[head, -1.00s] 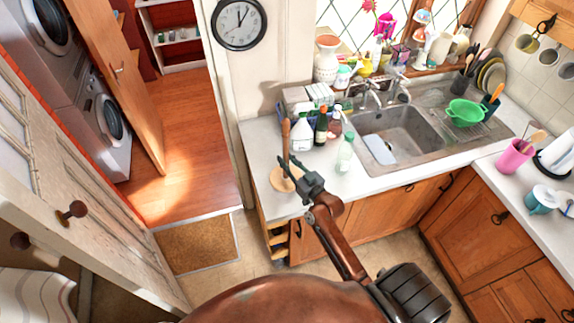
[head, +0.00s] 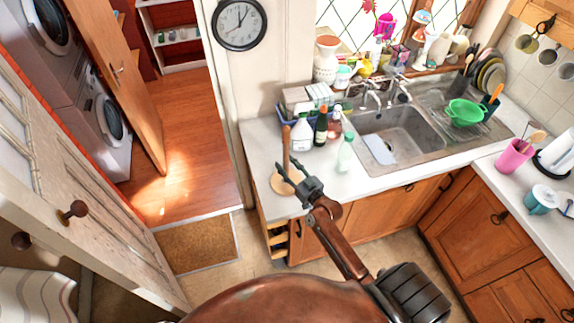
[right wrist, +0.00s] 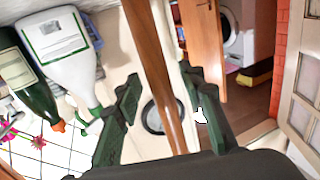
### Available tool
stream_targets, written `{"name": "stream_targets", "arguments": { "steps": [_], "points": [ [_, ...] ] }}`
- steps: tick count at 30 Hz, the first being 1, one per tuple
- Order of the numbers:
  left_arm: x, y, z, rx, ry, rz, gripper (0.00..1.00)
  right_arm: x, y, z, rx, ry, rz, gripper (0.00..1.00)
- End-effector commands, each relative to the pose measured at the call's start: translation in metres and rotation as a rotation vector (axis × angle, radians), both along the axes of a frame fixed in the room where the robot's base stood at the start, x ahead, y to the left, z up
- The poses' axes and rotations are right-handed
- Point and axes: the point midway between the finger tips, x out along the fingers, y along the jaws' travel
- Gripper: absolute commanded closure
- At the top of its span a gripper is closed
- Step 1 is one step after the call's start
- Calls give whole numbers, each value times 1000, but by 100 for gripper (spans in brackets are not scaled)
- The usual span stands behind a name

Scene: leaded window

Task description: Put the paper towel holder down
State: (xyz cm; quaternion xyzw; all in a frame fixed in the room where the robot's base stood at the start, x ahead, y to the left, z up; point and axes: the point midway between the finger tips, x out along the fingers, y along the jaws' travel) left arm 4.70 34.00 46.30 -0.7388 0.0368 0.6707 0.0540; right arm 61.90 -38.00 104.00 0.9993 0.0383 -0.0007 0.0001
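The paper towel holder (head: 286,142) is a bare wooden pole on a round wooden base (head: 280,185). It stands upright at the left end of the counter, its base appearing to rest on the top. My right gripper (head: 284,170) is open beside the pole's lower part. In the right wrist view the pole (right wrist: 152,60) runs between the spread fingers of my right gripper (right wrist: 160,82), with a gap visible on each side. The base is out of that view. My left gripper is not in view.
A white spray bottle (head: 302,134), a dark bottle (head: 321,127) and a pale green bottle (head: 345,155) stand right of the pole. The sink (head: 400,133) lies further right. The counter (head: 325,178) is clear in front of the bottles; its left edge is close to the holder.

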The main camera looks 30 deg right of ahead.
Motion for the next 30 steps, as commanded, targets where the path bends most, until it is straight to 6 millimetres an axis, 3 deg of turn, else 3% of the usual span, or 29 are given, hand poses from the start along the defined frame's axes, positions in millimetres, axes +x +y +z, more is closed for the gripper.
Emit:
{"name": "stream_targets", "arguments": {
  "steps": [8, 21, 30],
  "points": [
    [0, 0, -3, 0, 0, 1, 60, -17, -2, -2, 0, 2, -1, 63],
    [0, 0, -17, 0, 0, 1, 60, -102, -8, -2, -1, 2, 1, 63],
    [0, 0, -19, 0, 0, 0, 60, -120, -9, 0, 0, -1, 1, 63]
  ]
}}
